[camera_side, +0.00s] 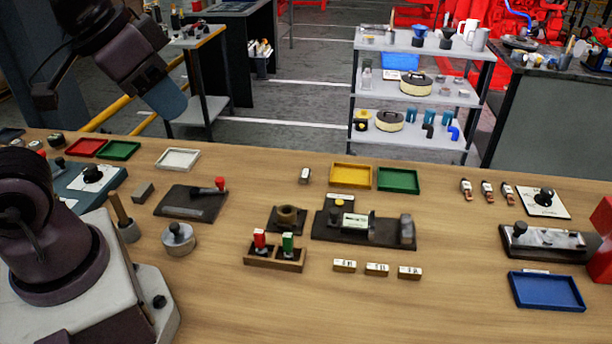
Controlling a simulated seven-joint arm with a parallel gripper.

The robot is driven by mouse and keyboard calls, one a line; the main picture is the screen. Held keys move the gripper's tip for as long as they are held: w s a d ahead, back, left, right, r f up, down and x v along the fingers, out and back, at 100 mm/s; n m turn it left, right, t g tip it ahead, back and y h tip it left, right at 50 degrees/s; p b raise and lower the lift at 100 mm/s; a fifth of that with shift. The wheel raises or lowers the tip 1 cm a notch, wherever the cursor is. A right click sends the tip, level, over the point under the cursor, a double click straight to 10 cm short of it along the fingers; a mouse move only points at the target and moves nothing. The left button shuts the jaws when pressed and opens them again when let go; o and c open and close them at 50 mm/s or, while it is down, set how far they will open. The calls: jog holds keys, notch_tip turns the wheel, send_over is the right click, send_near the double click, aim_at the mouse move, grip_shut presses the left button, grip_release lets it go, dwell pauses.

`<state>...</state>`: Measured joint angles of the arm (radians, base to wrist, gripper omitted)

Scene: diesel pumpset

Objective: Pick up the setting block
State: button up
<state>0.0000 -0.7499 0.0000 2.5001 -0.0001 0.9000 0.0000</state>
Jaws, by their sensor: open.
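I cannot tell for certain which piece is the setting block. A small plain grey block (143,193) lies on the bench at the left, beside a dark plate with a red-knobbed lever (193,201). A small pale block with a dark part (305,175) stands alone left of the yellow tray. Three small labelled blocks lie in a row at the front: a left one (344,266), a middle one (377,269) and a right one (409,273). My arm shows at the upper left, above the bench, apart from all these. I cannot make out my gripper's fingers.
A dark fixture (375,232) stands mid-bench, beside a holder with red and green pieces (275,258). A yellow tray (351,175) and a green tray (398,180) lie behind. A round metal pot (178,241) is at left, a blue tray (546,291) at right.

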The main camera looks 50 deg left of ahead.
jog(key=shift+o, duration=0.2)
dwell(0.3)
jog(key=o, duration=0.5)
jog(key=n+g, duration=0.6)
jog(key=n, duration=2.1)
send_over(305, 173)
notch_tip(305, 173, down, 22)
notch_tip(305, 173, down, 13)
jog(key=shift+r, duration=0.1)
